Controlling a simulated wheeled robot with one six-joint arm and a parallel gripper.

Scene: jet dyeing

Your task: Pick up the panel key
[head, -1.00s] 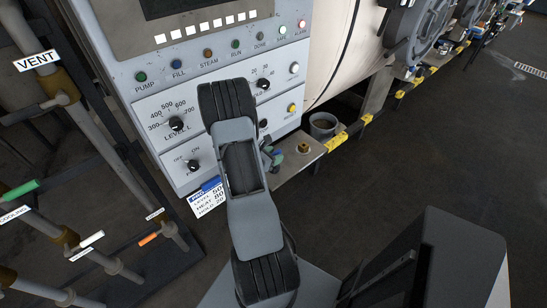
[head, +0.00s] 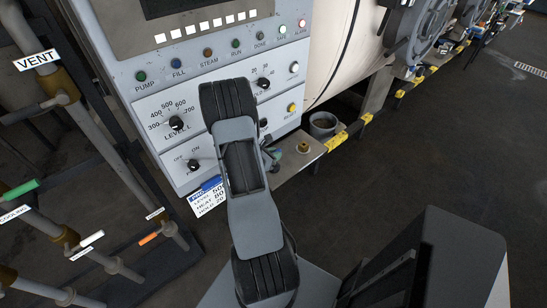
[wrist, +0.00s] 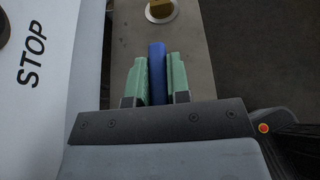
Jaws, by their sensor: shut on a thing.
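A blue bar-shaped thing, seemingly the panel key (wrist: 157,72), stands between the two green finger pads of my gripper (wrist: 160,80) in the wrist view. Both pads press against its sides. It is over or on the narrow grey shelf; I cannot tell whether it touches it. The near end of the key is hidden by my gripper. In the head view my arm covers most of the gripper and the key, beside the lower right of the control panel (head: 181,161).
The grey shelf (head: 283,173) carries a brass fitting (head: 303,147), also seen ahead in the wrist view (wrist: 160,8). A grey cup (head: 322,125) stands beyond it. A printed card (head: 208,198) hangs below the panel. Pipes (head: 75,130) fill the left; the floor at right is clear.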

